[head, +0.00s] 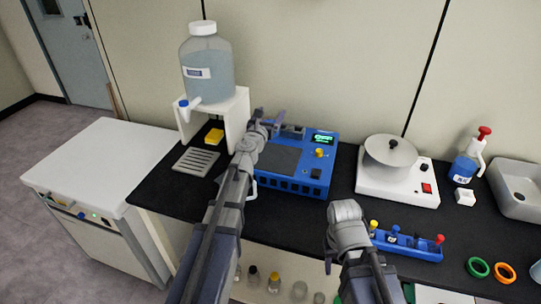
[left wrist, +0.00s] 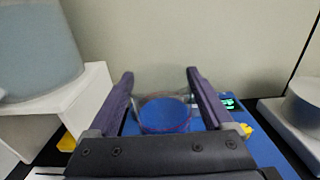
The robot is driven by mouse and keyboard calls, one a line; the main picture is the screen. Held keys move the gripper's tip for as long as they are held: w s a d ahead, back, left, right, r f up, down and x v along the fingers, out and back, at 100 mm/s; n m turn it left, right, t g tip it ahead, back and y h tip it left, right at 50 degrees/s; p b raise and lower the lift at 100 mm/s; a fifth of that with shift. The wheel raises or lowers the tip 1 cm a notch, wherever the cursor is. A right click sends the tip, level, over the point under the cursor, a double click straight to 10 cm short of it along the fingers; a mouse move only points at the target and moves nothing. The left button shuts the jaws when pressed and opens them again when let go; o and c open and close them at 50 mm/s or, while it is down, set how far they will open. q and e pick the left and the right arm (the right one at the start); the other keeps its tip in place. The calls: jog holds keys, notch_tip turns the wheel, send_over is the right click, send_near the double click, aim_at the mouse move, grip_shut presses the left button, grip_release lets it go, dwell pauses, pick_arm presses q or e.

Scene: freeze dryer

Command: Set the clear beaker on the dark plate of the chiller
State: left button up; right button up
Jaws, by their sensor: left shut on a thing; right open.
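The blue chiller (head: 315,178) stands on the black bench, with its dark plate (head: 279,159) on top and a lit green display. My left gripper (head: 268,118) is over the back left part of the chiller. In the left wrist view, my left gripper (left wrist: 160,85) is shut on the clear beaker (left wrist: 165,113), which sits between its two fingers. Blue shows through and around the beaker; the gap beneath it cannot be judged. My right gripper (head: 347,212) is open and low at the front of the bench; its fingers are hard to make out.
A large water bottle (head: 207,68) stands on a white stand (head: 238,110) left of the chiller, near a yellow sponge (head: 214,137) and a grey drain tray (head: 196,160). A white balance-like device (head: 398,185) is to the right. A blue rack (head: 407,244) lies near my right gripper.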

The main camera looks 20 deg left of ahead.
pick_arm(q)
jog(key=shift+f+b, duration=5)
jog(key=shift+b, duration=0.05)
jog(key=shift+f, duration=0.15)
jog(key=o, duration=1.4)
jog(key=shift+r, duration=0.3)
jog(key=s, duration=1.2)
jog(key=shift+a+f, duration=0.15)
